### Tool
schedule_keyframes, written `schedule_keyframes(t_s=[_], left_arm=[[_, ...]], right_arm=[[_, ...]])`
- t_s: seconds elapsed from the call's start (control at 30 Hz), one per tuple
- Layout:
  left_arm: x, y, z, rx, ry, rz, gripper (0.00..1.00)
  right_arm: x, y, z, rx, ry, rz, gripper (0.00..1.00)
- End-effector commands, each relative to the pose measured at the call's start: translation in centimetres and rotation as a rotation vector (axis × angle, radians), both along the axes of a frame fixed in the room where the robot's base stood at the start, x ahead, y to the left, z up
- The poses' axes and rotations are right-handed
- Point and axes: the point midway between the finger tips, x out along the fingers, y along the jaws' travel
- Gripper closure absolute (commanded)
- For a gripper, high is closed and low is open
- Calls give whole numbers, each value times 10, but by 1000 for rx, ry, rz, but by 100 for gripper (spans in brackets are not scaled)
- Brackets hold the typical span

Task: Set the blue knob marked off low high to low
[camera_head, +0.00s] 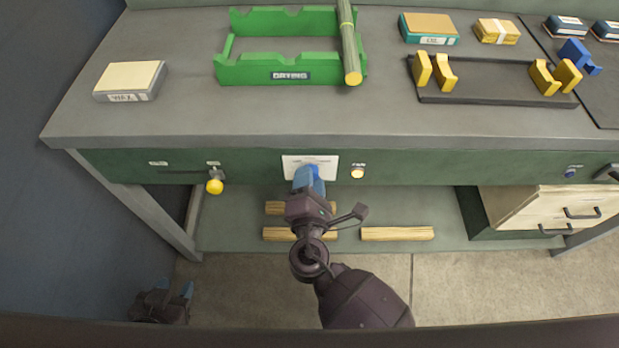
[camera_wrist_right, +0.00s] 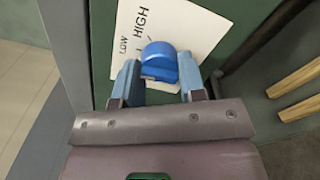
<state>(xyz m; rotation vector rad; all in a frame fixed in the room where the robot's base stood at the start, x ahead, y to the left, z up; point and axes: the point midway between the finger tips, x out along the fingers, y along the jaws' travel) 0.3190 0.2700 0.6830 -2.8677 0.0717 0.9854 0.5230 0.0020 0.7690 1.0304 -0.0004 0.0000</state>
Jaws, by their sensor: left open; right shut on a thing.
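The blue knob (camera_wrist_right: 160,58) sits on a white plate (camera_wrist_right: 185,22) on the bench's green front panel. The words LOW and HIGH show on the plate in the right wrist view; OFF is hidden. My right gripper (camera_head: 309,178) is shut on the knob, one blue finger on each side. In the head view the gripper covers most of the knob and the lower part of the white plate (camera_head: 296,160). I cannot tell which mark the knob points at. My left gripper (camera_head: 173,290) is open and empty, low at the left, away from the panel.
Wooden pieces (camera_head: 397,233) lie on the shelf below. A green rack (camera_head: 245,72) and a dark tray (camera_head: 480,97) stand on the bench.

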Motion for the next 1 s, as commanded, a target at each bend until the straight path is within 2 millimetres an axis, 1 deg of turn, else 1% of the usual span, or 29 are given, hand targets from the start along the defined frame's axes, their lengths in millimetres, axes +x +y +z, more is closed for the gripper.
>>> schedule_keyframes(t_s=[0.03, 0.3, 0.73, 0.77, 0.8, 0.9, 1.0], left_arm=[[1, 0, -2, 0, 1, -1, 57], [5, 0, -4, 0, -3, -3, 57], [2, -1, -6, -4, 4, 5, 57], [1, -1, -6, -4, 4, 5, 57], [1, -1, -6, -5, 4, 5, 57], [1, -1, -6, -5, 5, 7, 57], [1, -1, -6, -5, 6, 7, 57]], right_arm=[[-1, 0, -4, 20, 5, 1, 86], [-1, 0, -2, 84, 4, 0, 86], [-1, 0, -1, 92, 2, 1, 86], [-1, 0, -1, 92, 2, 1, 58], [-1, 0, -1, 92, 2, 1, 52], [0, 0, 0, 91, 2, 1, 37], [0, 0, 0, 91, 1, 0, 37]])
